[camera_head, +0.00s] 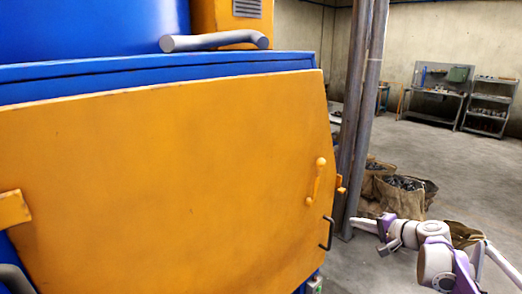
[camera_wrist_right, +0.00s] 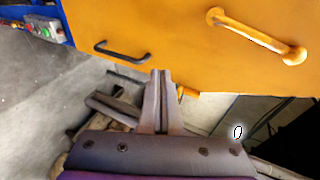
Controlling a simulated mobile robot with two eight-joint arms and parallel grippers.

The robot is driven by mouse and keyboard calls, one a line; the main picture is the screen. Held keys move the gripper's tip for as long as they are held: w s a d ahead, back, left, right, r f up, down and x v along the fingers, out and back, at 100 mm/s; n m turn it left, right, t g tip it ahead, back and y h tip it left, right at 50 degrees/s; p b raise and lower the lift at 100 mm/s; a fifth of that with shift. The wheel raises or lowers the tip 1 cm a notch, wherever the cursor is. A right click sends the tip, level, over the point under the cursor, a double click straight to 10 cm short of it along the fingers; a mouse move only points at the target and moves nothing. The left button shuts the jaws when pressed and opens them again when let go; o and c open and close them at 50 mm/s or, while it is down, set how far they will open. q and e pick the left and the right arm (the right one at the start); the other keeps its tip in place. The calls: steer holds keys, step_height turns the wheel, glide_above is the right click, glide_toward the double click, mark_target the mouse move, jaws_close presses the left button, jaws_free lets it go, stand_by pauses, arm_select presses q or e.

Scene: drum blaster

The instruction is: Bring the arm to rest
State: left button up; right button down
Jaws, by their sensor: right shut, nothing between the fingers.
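My right arm comes in from the lower right in the head view, with its right gripper (camera_head: 384,232) to the right of the blue and orange machine and clear of it. In the right wrist view the two fingers of the right gripper (camera_wrist_right: 158,78) are together with nothing between them. Their tips point toward the orange door (camera_wrist_right: 185,40), and I see no contact with it. The door also fills much of the head view (camera_head: 170,180) and looks closed. My left gripper is not in view.
The door has an orange handle (camera_head: 316,182) and a dark handle (camera_head: 328,234) near its right edge. Metal posts (camera_head: 362,110) stand beside the machine. Filled sacks (camera_head: 400,194) lie behind my right arm. A workbench (camera_head: 435,95) and shelf (camera_head: 489,105) stand far back, with open floor before them.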

steer(key=s+a+f+n+g+h, duration=0.1)
steer(key=s+a+f+n+g, duration=0.15)
steer(key=s+a, duration=0.5)
steer(key=s+a+f+n+g+h, duration=0.1)
steer(key=s+a+f+n+g, duration=0.15)
steer(key=s+a, duration=0.5)
steer(key=s+f+n+h, duration=0.1)
steer(key=s+f+n, duration=0.1)
steer(key=s+f, duration=0.2)
steer(key=s+a+f+n+h, duration=0.1)
steer(key=s+f+n, duration=0.1)
steer(key=s, duration=0.7)
steer(key=s+f+n+g+h, duration=0.1)
steer(key=s+f+n+h, duration=0.1)
steer(key=s+f, duration=0.3)
steer(key=shift+s+a+f+n, duration=0.15)
steer(key=shift+s+f+n, duration=0.15)
steer(key=shift+s, duration=0.95)
